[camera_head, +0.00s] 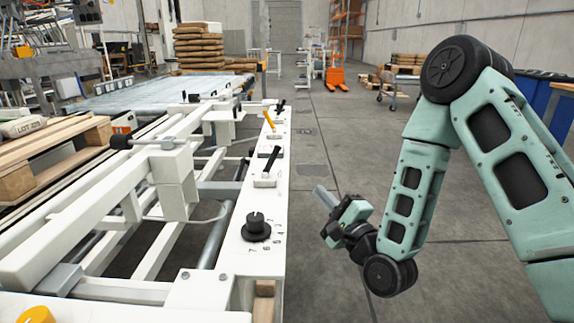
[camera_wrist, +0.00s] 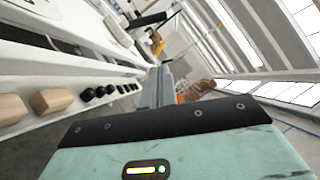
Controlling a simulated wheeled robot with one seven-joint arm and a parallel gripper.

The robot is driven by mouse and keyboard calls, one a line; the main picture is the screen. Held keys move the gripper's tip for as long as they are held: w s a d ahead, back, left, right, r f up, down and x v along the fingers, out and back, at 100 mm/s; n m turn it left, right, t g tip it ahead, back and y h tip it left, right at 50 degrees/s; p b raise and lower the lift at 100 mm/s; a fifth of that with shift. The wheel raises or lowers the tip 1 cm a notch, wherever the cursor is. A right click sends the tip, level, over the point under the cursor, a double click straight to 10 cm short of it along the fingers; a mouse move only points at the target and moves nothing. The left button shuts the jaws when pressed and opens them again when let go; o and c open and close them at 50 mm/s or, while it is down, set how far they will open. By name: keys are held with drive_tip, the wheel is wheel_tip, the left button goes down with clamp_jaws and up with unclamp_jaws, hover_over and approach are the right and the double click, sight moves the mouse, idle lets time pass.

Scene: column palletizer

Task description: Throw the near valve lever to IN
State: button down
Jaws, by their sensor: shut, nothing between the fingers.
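On the long white panel rail stands a black-handled lever (camera_head: 272,159) on a pale base, tilted up and slightly right. It is the nearest lever on the rail, and labels near it are too small to read. Farther along stands a lever with an orange-yellow handle (camera_head: 268,121). My gripper (camera_head: 322,197) is shut and empty, out over the aisle to the right of the rail, apart from the levers. In the wrist view its closed fingers (camera_wrist: 158,86) point ahead, with a black handle (camera_wrist: 148,20) and a yellow handle (camera_wrist: 156,42) beyond them.
A black rotary knob (camera_head: 256,227) with numbers around it sits on the rail nearer me. A small black-handled part (camera_head: 280,106) stands beyond the orange-yellow lever. White frame bars and rollers fill the left. The concrete floor (camera_head: 330,130) right of the rail is clear.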

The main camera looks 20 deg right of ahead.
approach(271, 161)
drive_tip(key=w+d, duration=0.4)
drive_tip(key=w, duration=0.1)
drive_tip(key=shift+w+a+r+b, duration=0.25)
drive_tip(key=shift+w+a+r, duration=0.2)
drive_tip(key=shift+a+r, duration=0.25)
drive_tip(key=shift+w+a+r+b, duration=0.25)
drive_tip(key=shift+w+a+r, duration=0.25)
drive_tip(key=shift+a, duration=0.3)
